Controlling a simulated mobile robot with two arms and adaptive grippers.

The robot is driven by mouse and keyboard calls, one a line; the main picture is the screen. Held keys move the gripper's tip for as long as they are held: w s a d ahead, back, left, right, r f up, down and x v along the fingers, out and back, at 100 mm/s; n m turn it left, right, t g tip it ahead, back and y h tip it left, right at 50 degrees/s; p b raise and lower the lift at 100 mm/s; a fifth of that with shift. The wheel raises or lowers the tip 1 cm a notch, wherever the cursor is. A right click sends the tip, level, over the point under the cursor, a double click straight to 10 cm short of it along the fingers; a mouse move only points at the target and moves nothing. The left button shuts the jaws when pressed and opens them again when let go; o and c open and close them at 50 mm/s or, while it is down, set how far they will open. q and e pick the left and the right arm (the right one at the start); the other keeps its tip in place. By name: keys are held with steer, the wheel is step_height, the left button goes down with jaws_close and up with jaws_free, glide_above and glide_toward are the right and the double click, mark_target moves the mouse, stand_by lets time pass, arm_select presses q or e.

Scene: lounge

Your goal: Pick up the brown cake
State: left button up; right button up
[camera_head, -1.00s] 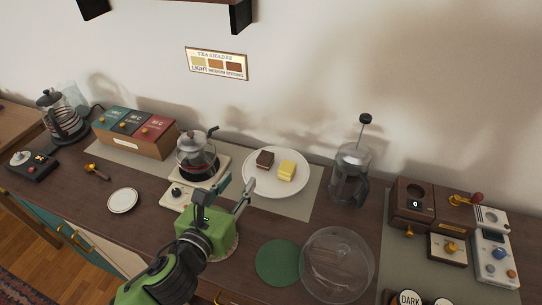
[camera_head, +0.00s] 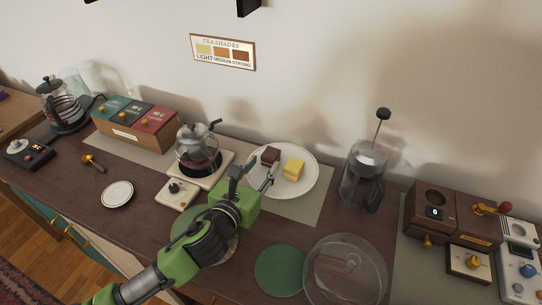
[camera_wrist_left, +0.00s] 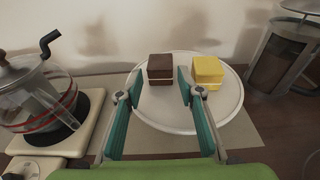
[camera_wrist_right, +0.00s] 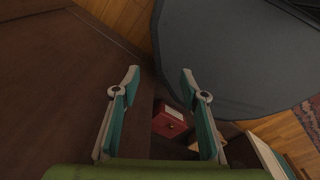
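The brown cake (camera_head: 270,156) is a small dark cube with a pale layer, on the white plate (camera_head: 311,187) at the back of the counter. A yellow cake (camera_head: 293,169) sits to its right. My left gripper (camera_head: 255,175) is open at the plate's near left edge. In the left wrist view, the brown cake (camera_wrist_left: 161,69) stands beyond and between the open left fingertips (camera_wrist_left: 154,84), nearer the left one; the yellow cake (camera_wrist_left: 208,72) is beyond the right fingertip. My right gripper (camera_wrist_right: 157,82) is open and empty in the right wrist view, away from the plate.
A glass kettle (camera_head: 197,149) on a burner stands just left of the plate, and a French press (camera_head: 363,176) to its right. A clear dome lid (camera_head: 345,270) and a green coaster (camera_head: 281,269) lie in front. The wall is close behind.

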mark_target(268, 159)
arm_select(q)
steer(key=shift+p+x, duration=0.5)
steer(key=shift+x, duration=2.7)
steer(key=shift+r, duration=0.15)
steer(key=c, duration=0.8)
